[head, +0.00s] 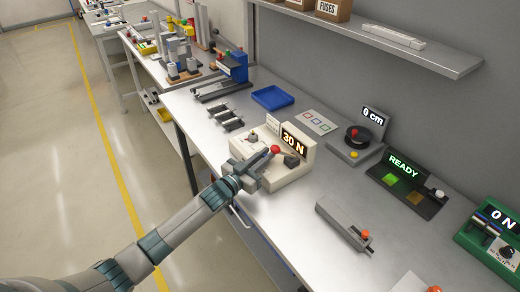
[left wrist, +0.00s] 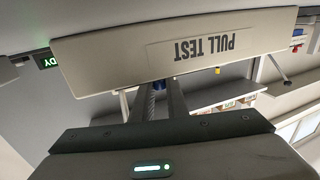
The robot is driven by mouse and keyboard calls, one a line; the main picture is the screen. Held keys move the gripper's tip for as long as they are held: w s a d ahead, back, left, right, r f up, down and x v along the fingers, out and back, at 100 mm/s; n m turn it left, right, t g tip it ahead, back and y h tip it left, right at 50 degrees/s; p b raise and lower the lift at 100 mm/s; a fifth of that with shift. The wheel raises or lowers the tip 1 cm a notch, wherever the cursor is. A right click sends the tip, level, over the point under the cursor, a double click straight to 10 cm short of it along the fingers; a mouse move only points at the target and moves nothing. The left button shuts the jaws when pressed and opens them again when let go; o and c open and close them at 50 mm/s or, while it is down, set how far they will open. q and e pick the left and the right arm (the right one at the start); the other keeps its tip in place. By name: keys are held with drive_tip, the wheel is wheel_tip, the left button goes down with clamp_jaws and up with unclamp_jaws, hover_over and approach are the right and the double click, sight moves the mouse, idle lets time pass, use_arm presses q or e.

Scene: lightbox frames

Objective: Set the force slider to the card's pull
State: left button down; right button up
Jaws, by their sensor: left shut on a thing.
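A cream pull tester (head: 286,181) stands on the bench, its display (head: 293,141) reading 30 N. The wrist view shows its PULL TEST panel (left wrist: 200,47) upside down. My left gripper (head: 266,157) is at the tester's front, beside a red ball knob (head: 275,149). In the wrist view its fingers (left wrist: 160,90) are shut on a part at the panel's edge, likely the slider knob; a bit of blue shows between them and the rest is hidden. A small pale card (head: 272,125) stands behind the tester, too small to read. My right gripper is not in view.
A blue tray (head: 272,97) and a blue-framed press (head: 232,69) are farther back. A grey slide fixture (head: 342,222) lies nearer.

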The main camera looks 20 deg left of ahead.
sight(268, 170)
use_arm(q)
drive_tip(key=s+d, duration=0.2)
drive_tip(key=shift+d+r+p, duration=0.1)
drive_tip(key=shift+d+p, duration=0.2)
drive_tip(key=shift+d, duration=0.1)
drive_tip(key=shift+f, duration=0.2)
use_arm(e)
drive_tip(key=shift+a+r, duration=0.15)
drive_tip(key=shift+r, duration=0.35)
use_arm(q)
drive_tip(key=c, duration=1.7)
unclamp_jaws()
drive_tip(key=shift+s+r, duration=0.1)
drive_tip(key=shift+c, duration=0.2)
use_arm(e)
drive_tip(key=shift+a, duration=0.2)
use_arm(q)
drive_tip(key=shift+s, duration=0.1)
